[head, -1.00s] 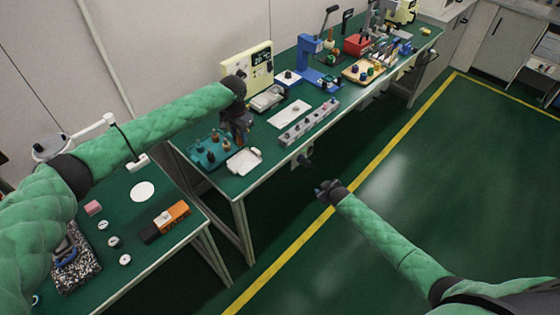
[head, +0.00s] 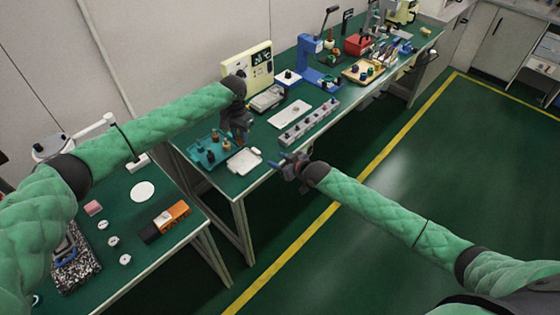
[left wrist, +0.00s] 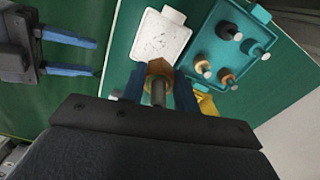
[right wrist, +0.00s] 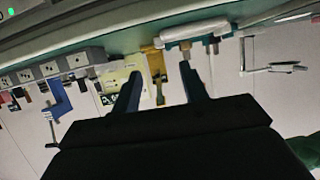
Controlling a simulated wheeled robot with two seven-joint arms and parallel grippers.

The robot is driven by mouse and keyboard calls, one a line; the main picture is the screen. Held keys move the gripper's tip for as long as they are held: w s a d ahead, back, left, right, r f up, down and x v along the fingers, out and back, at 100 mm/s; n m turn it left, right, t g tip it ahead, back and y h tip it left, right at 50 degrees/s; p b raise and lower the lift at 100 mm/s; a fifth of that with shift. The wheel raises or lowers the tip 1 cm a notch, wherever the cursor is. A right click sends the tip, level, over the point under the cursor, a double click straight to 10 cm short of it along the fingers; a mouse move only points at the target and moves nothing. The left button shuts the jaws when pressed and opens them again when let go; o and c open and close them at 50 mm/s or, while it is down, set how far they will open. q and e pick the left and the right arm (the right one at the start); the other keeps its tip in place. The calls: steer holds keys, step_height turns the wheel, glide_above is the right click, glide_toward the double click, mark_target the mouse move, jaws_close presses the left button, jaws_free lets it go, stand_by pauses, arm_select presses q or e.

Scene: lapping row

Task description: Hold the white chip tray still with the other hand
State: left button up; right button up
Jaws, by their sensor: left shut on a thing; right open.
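The white chip tray (head: 244,161) lies flat near the front edge of the far green table; it also shows in the left wrist view (left wrist: 160,36). My left gripper (head: 241,143) is shut on a copper-brown piece with a grey shaft (left wrist: 158,84), just behind the tray's edge in the head view. My right gripper (head: 283,161) is open and empty, just right of the tray and apart from it. In the right wrist view the tray's white edge (right wrist: 195,30) shows beyond the open fingers (right wrist: 158,85).
A teal tray (left wrist: 224,10) with several pegs stands beside the white tray. A grey block row (head: 310,121), a white sheet (head: 289,114) and a cream instrument (head: 262,64) are farther along the table. The floor on the right is clear.

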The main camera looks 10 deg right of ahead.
mark_target(259, 153)
steer(key=x, duration=1.1)
steer(key=shift+w+a+f, duration=0.1)
steer(key=shift+w+f, duration=0.1)
steer(key=shift+w, duration=0.1)
steer(key=shift+c, duration=0.2)
